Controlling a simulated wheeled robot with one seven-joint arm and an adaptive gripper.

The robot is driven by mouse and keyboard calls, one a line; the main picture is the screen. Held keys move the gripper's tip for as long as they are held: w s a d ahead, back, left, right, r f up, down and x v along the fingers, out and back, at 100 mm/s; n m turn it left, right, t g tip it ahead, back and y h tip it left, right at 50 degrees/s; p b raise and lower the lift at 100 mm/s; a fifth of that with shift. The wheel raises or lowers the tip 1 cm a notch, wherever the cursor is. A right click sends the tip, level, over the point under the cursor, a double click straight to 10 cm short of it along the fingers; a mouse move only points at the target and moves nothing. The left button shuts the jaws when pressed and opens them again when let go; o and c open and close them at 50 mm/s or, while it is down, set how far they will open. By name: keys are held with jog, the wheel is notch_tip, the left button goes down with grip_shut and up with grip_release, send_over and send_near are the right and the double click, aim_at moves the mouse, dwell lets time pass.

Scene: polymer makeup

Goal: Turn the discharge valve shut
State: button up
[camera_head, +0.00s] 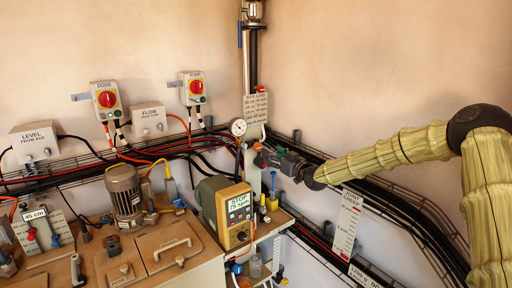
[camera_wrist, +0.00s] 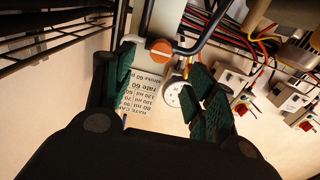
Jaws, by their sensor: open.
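An orange round knob (camera_wrist: 161,50) on a grey pipe fitting shows in the wrist view, probably the discharge valve's handle; no label names it. Its front has a slot-like line. My gripper (camera_wrist: 163,72) is open, with one green-padded finger on each side of the knob's line of view. I cannot tell whether either finger touches it. In the head view my gripper (camera_head: 270,157) reaches in from the right to the pipework beside the wall. A small reddish-orange part (camera_head: 259,161) shows at its tips, partly hidden.
A round gauge (camera_head: 238,127) and a rate card (camera_head: 256,108) are just above my gripper. A yellow pump controller (camera_head: 238,208) stands below left. Hoses and a wire cable tray (camera_head: 400,225) run along the wall. A blue-handled valve (camera_head: 240,36) is high on the pipe.

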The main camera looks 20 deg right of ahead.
aim_at(260, 148)
jog(key=shift+p+x, duration=1.95)
jog(key=shift+x, duration=3.45)
jog(key=shift+f, duration=0.15)
jog(key=shift+c, duration=0.5)
jog(key=c, duration=1)
